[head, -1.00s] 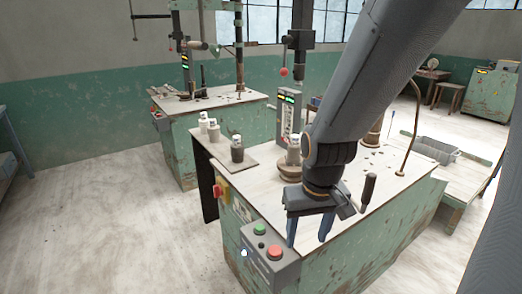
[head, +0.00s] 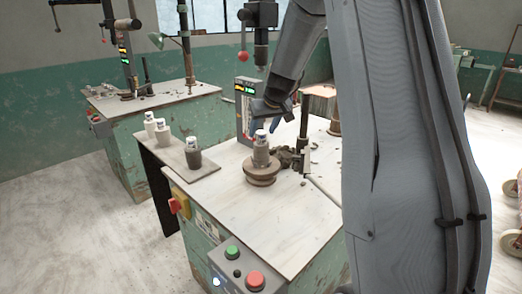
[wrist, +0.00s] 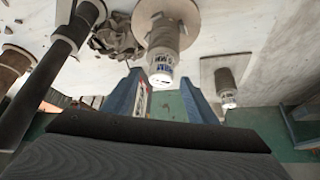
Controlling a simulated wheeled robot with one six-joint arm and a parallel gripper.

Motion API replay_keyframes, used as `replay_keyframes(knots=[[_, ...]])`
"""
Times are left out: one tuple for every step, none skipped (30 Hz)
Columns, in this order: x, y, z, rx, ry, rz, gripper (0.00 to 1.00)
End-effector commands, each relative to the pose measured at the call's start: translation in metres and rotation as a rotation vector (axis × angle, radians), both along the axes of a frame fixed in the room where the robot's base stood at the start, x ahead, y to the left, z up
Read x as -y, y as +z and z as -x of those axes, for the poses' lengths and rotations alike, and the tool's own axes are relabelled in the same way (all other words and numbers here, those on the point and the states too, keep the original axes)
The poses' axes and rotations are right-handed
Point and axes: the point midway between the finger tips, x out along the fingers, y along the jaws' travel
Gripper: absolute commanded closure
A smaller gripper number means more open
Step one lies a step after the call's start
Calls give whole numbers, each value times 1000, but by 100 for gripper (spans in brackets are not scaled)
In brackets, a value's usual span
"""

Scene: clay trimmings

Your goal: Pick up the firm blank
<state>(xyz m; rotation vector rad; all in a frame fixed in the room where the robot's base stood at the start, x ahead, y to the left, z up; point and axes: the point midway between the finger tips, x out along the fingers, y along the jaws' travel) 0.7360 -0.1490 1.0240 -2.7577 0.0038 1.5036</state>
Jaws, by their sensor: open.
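A grey-brown cylindrical blank (head: 261,152) with a pale labelled top stands upright on a round stepped stand (head: 261,175) on the bench. My gripper (head: 266,125) is open and empty, its blue fingers just above and behind that blank in the head view. In the wrist view the blank's top (wrist: 161,72) shows between the fingertips of my gripper (wrist: 162,80), with no clear contact. More blanks stand on a side board: a dark one (head: 193,153) and two paler ones (head: 162,133). I cannot tell by sight which blank is firm.
The bench (head: 290,225) is clear in front of the stand. A heap of clay trimmings (head: 288,157) and an upright post (head: 304,135) are close to its right. A control box with buttons (head: 246,270) is on the bench's front side.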

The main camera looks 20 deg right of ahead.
Motion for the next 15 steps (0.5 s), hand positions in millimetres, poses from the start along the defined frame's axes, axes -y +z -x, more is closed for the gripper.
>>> replay_keyframes(knots=[[-2, -5, -3, -3, 3, -1, 47], [-3, -7, -4, -2, 3, -1, 47], [-3, -10, -6, -2, 3, -1, 47], [-3, -12, -7, -2, 2, -2, 47], [-3, -14, -8, -3, 2, -2, 47], [-3, -15, -9, -3, 2, -2, 47], [-2, -17, -10, -3, 2, -2, 47], [-2, -20, -12, -3, 3, -1, 47], [-1, -24, -14, -4, 2, -1, 47], [-1, -27, -16, -4, 1, -2, 47], [0, -31, -17, -4, 1, -2, 47], [1, -35, -20, -4, 1, -2, 47], [1, -38, -22, -4, 1, -2, 47], [1, -41, -24, -4, 0, -2, 47], [1, -45, -27, -3, 0, -1, 47]])
